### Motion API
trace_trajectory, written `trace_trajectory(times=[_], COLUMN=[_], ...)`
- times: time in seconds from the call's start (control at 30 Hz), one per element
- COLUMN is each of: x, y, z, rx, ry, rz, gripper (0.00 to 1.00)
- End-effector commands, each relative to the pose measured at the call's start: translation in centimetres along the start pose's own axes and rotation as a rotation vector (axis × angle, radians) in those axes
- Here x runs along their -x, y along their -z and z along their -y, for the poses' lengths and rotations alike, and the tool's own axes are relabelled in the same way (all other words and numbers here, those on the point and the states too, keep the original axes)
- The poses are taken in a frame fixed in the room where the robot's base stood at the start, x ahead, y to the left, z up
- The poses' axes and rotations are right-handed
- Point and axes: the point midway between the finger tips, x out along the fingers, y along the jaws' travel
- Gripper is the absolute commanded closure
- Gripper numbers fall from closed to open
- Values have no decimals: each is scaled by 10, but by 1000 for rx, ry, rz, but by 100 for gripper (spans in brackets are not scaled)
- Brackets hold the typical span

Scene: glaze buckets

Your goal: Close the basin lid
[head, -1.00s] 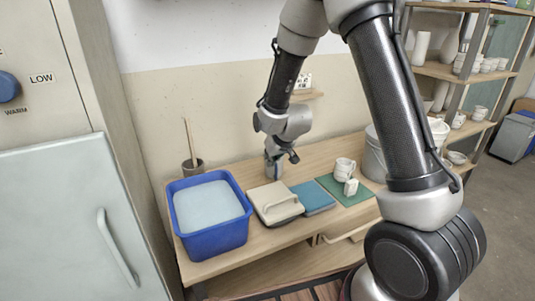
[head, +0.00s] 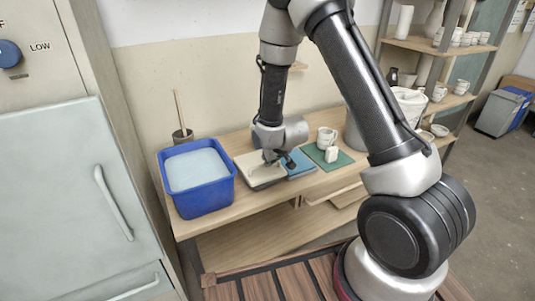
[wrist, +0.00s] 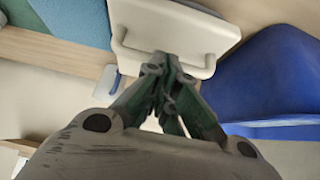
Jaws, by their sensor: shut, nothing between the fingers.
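The blue basin (head: 203,197) stands on the bench at the left, open on top with a pale surface (head: 195,168) inside. A cream lid-like slab (head: 262,178) with a bar handle lies flat right of the basin. In the wrist view the slab (wrist: 148,72) shows its handle (wrist: 195,62) close up, with the basin (wrist: 270,75) at the right. My gripper (wrist: 163,68) is shut and empty, its fingertips over the handle; I cannot tell whether they touch it. In the head view my gripper (head: 270,158) is low over the slab and partly hides it.
A blue cloth-like square (head: 298,164) and a green mat (head: 330,158) with white cups (head: 327,138) lie to the right. A brown pot with a stick (head: 182,135) stands behind the basin. A grey cabinet (head: 70,190) borders the left.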

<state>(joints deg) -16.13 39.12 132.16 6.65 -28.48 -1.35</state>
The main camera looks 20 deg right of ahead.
Motion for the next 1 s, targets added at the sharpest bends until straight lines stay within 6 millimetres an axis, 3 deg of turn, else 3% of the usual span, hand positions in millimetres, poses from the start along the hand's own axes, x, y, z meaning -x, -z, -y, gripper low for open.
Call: trace_trajectory(times=[0.73, 0.87, 1.0], x=[-6, -1, 14], y=[-7, 2, 27], z=[0, -2, -7], rx=[0, -1, -1], ry=[0, 0, 0], rz=[0, -4, -7], gripper=[100, 100, 100])
